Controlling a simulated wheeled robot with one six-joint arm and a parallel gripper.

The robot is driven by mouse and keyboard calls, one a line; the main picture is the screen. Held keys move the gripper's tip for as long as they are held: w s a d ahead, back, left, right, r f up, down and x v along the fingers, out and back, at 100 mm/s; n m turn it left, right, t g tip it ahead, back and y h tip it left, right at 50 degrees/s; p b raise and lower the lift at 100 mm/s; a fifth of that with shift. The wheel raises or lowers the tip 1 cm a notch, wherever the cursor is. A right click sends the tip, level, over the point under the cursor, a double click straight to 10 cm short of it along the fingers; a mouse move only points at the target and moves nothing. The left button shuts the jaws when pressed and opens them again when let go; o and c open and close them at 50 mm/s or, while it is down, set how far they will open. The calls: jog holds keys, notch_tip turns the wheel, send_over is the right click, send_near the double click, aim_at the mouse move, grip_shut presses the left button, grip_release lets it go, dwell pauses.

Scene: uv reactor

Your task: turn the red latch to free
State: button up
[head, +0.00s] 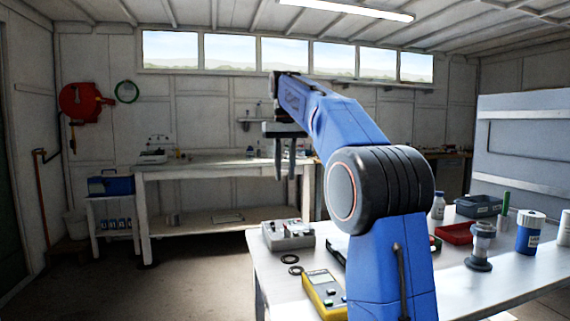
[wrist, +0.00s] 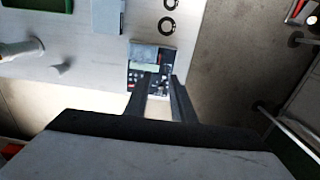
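I cannot clearly make out a red latch in either view. In the wrist view the box (wrist: 151,52) shows a pale panel, a dark panel and a small red spot (wrist: 133,73), too small to identify. My gripper (head: 285,177) points downward, well above the box in the head view. In the wrist view my gripper's fingers (wrist: 160,77) are apart, with nothing between them, and overlap the near part of the box.
Two black rings (head: 292,265) and a yellow meter (head: 324,292) lie near the box. A grey fitting (head: 481,247), a blue canister (head: 529,235) and a red tray (head: 456,233) stand farther right on the bench. Open floor (head: 195,280) lies left of the bench.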

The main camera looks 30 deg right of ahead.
jog(key=shift+r, duration=1.2)
